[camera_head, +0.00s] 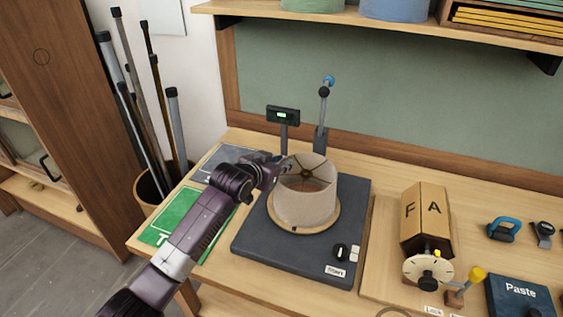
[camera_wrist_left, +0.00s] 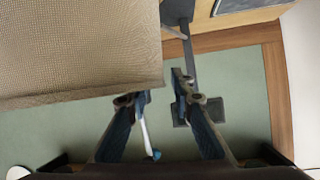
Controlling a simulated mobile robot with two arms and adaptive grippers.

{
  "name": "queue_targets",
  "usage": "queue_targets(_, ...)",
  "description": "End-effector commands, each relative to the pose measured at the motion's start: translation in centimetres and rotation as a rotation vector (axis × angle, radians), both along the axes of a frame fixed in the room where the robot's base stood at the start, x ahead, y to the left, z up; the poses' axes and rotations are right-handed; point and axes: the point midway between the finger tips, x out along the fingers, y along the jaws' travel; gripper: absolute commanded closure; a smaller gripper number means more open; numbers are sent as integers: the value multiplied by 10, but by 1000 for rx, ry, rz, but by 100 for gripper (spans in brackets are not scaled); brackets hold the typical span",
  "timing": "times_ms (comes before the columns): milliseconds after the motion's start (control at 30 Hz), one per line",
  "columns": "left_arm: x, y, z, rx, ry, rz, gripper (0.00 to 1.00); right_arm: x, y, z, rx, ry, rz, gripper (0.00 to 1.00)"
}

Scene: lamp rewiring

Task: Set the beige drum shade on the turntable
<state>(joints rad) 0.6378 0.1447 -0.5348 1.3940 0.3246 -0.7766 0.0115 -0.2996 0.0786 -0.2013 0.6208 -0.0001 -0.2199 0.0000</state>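The beige drum shade (camera_head: 304,203) stands upright, open top up, on the round wooden turntable (camera_head: 326,222) on a dark base (camera_head: 262,245). Spokes show inside its top ring. My left gripper (camera_head: 282,161) is at the shade's upper left rim, partly hard to make out there. In the left wrist view, the shade (camera_wrist_left: 75,45) fills the upper left, close to the fingers. My left gripper (camera_wrist_left: 165,92) shows a gap between its fingers. The left fingertip is partly hidden by the shade's edge; contact cannot be told. My right gripper is out of view.
A lever post (camera_head: 322,120) and a small display (camera_head: 283,114) stand behind the turntable. A green mat (camera_head: 178,217) lies left. A wooden box marked F and A (camera_head: 425,218), a dial (camera_head: 429,270) and a blue Paste box (camera_head: 520,295) stand right.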

Motion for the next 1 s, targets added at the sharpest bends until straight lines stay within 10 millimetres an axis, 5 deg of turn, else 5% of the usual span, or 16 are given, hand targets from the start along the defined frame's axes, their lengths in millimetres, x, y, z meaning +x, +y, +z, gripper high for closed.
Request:
queue_targets(233, 0, 0, 15, -1, -3, -1, 78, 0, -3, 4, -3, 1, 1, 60)
queue_targets(1000, -92, 42, 61, 0, -1, 0, 78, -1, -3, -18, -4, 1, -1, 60)
